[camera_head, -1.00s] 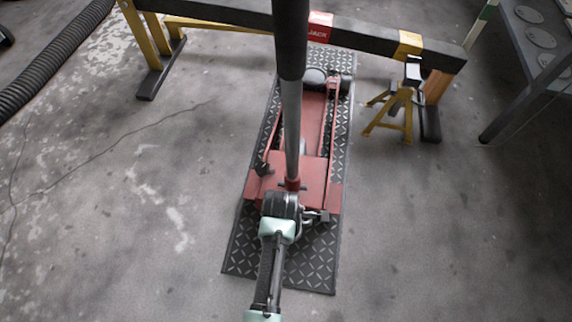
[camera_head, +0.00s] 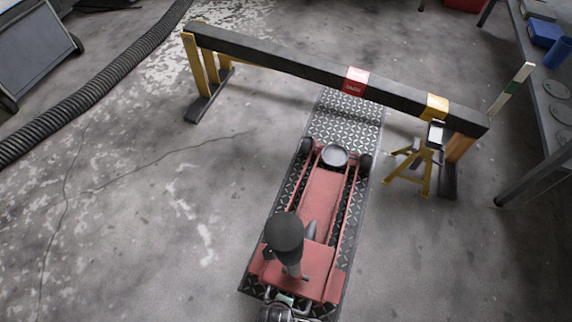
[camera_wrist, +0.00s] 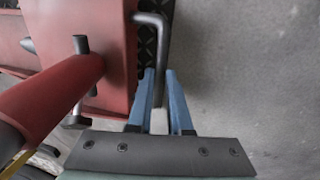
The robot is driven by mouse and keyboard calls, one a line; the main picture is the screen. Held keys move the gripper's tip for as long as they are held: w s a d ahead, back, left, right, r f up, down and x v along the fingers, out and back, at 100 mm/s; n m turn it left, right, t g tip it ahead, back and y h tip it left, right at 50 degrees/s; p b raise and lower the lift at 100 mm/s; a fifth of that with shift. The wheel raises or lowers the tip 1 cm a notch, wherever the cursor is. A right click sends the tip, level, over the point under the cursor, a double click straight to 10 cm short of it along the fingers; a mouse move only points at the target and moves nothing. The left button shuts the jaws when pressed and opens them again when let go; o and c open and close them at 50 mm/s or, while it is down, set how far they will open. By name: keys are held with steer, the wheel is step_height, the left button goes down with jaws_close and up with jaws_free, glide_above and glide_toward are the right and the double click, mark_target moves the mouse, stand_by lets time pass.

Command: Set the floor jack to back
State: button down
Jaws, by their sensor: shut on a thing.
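The red floor jack (camera_head: 322,198) stands on the black diamond-plate mat (camera_head: 352,107) in the head view. Its round grey lift pad (camera_head: 334,155) faces the beam, with open mat between them. Its black-topped handle (camera_head: 284,232) stands up towards the camera; in the wrist view the handle's red socket (camera_wrist: 50,97) shows at left. My gripper (camera_wrist: 159,74) has its blue fingers closed around a bent grey bar (camera_wrist: 151,19) on the jack's side. In the head view my gripper is at the bottom edge behind the jack, and its fingertips are hard to make out.
A black beam (camera_head: 300,69) on yellow legs spans the mat's far end. A yellow jack stand (camera_head: 414,168) stands beside its right leg. A bench (camera_head: 545,95) is at right; a black hose (camera_head: 100,88) curves at left. Floor left of the mat is clear.

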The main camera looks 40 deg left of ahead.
steer(key=shift+s+d+f, duration=0.1)
steer(key=shift+s+f, duration=0.15)
steer(key=shift+s, duration=0.25)
steer(key=c, duration=0.8)
jaws_free()
steer(key=shift+c, duration=0.2)
steer(key=shift+w, duration=0.15)
steer(key=shift+r, duration=0.15)
steer(key=p+v, duration=0.9)
steer(key=v, duration=0.3)
steer(key=shift+r, duration=0.45)
